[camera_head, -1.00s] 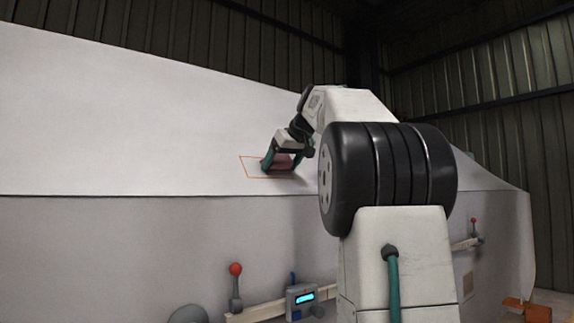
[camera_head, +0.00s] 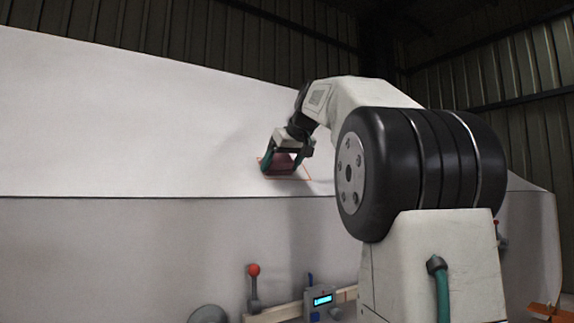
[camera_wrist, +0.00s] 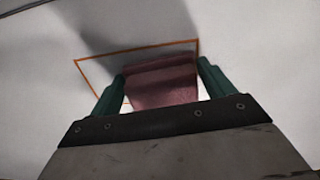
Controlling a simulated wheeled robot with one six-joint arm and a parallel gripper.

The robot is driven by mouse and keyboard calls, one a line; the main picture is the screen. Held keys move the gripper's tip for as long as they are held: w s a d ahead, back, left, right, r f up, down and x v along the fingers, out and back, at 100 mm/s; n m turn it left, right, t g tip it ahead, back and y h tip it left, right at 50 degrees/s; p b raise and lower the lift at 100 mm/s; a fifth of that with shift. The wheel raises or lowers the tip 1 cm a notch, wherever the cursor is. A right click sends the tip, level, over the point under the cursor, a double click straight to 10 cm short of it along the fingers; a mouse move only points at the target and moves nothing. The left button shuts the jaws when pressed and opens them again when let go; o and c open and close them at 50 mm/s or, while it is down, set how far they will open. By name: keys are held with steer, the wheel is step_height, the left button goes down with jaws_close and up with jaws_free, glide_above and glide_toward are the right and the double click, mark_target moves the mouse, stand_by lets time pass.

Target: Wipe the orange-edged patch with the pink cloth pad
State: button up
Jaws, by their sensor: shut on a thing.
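The pink cloth pad (camera_wrist: 160,82) is held between the two green fingers of my gripper (camera_wrist: 162,85) in the wrist view. It also shows dark pink between the fingers in the head view (camera_head: 283,164). The orange-edged patch (camera_wrist: 100,62) is outlined on the pale hull; its far edge and left corner show beyond the pad, and the pad and gripper hide much of the rest. In the head view the pad lies over the patch's left and middle part, with the right corner of the outline (camera_head: 308,176) clear. Whether the pad touches the hull I cannot tell for certain.
The white hull panel (camera_head: 110,120) slopes across the left, with a seam below the patch. Below stand a red-knobbed lever (camera_head: 254,271) and a small box with a lit screen (camera_head: 322,300) beside a wooden rail. The hull left of the patch is bare.

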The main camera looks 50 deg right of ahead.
mark_target(307, 173)
steer(key=shift+w+a, duration=0.2)
steer(key=shift+a, duration=0.55)
steer(key=shift+w+a, duration=0.2)
steer(key=shift+a, duration=0.5)
steer(key=shift+w+a, duration=0.2)
steer(key=shift+a, duration=0.55)
steer(key=shift+s+d, duration=0.65)
steer(key=shift+d, duration=1.8)
steer(key=shift+s+d, duration=0.6)
steer(key=shift+d, duration=1.8)
steer(key=shift+s+d, duration=0.65)
steer(key=shift+d, duration=1.8)
steer(key=shift+w+a, duration=0.65)
steer(key=shift+a, duration=1.75)
steer(key=shift+w+a, duration=0.6)
steer(key=shift+a, duration=1.85)
steer(key=shift+w+a, duration=0.65)
steer(key=shift+a, duration=1.75)
steer(key=shift+s+r, duration=0.1)
steer(key=shift+s, duration=0.05)
steer(key=shift+s+a+r, duration=0.1)
steer(key=shift+s+r, duration=0.2)
steer(key=shift+v, duration=2.5)
